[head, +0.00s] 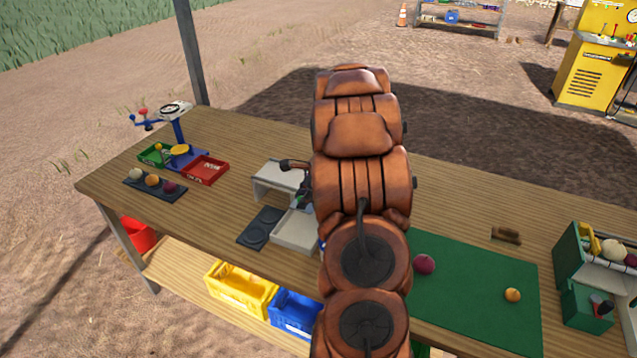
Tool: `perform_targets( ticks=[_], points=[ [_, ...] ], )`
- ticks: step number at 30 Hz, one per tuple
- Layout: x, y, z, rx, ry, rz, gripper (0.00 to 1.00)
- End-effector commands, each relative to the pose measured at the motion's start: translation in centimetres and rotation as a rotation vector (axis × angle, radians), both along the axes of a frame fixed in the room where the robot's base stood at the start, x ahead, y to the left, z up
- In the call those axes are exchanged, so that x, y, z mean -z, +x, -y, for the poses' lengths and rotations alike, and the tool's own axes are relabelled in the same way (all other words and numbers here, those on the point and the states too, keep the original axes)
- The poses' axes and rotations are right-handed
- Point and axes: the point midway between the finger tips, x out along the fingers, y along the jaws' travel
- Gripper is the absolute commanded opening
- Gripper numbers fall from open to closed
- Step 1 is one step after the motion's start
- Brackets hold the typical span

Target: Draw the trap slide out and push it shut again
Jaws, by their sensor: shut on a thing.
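A light grey box-like unit (277,179) stands on the wooden table left of my arm, with a shallow pale tray (296,232) in front of it. My arm hides the right side of both. A small part of my gripper (304,196) shows at the arm's left edge, beside the unit and above the back of the tray. It is shut on what seems to be the trap slide, but the arm hides the slide and most of the fingers. How far out the slide stands cannot be seen.
A dark plate with round recesses (262,228) lies left of the tray. A blue scale (178,130), a red tray (206,170) and a dark strip with several onions (133,188) are at left. A green mat (470,285) and a green crate (572,262) are at right.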

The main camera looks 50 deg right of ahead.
Motion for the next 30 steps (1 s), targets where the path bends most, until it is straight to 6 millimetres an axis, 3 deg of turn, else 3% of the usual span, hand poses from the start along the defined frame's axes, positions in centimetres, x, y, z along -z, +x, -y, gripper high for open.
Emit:
perform_targets(
  ticks=[18,26,27,30],
  points=[
    [-0.2,0.9,2.9,0.001,-0.001,0.002,0.00],
    [-0.1,1.0,3.2,0.001,-0.003,0.003,0.00],
    [-0.1,1.0,3.2,0.001,-0.004,0.003,0.27],
    [-0.1,0.9,3.2,0.001,-0.003,0.003,0.37]
  ],
)
